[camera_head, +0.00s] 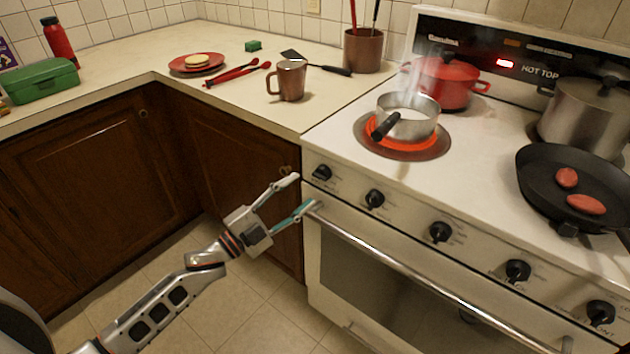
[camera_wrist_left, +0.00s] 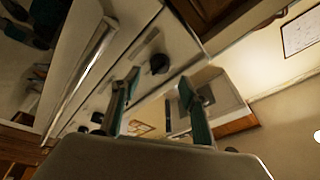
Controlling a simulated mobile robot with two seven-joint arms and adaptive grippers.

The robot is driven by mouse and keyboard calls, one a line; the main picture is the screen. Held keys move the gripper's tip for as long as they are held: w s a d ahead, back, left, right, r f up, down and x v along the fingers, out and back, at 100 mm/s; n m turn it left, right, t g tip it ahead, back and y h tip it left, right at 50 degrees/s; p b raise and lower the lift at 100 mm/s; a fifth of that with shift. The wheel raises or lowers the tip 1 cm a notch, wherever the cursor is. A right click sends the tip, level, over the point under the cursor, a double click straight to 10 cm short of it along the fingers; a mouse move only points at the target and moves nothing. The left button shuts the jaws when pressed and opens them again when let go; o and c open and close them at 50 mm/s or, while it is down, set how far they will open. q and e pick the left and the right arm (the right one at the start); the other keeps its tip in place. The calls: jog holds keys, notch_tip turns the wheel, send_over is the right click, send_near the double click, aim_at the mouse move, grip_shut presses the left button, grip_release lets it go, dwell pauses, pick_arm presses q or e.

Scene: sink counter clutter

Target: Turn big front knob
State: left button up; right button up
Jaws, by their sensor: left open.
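The stove's front panel carries a row of black knobs: the far-left knob (camera_head: 322,172), a second knob (camera_head: 374,198), a middle knob (camera_head: 440,232) and others further right. I cannot tell by size which is the big front one. My left gripper (camera_head: 303,192) is open and empty, with its fingertips just left of and below the far-left knob, near the oven handle's left end. In the left wrist view a black knob (camera_wrist_left: 160,63) shows just beyond the gap between the open fingers (camera_wrist_left: 159,82); I see no contact. My right gripper is out of view.
The oven handle (camera_head: 430,275) runs below the knobs. A steaming saucepan (camera_head: 407,120) stands on the glowing front-left burner (camera_head: 402,148). A black pan (camera_head: 575,190) with two reddish pieces is at right. A mug (camera_head: 290,80) stands on the counter. The floor below the gripper is clear.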

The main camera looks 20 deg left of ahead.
aim_at(322, 175)
pick_arm(q)
jog(key=x, duration=0.6)
jog(key=c, duration=1.1)
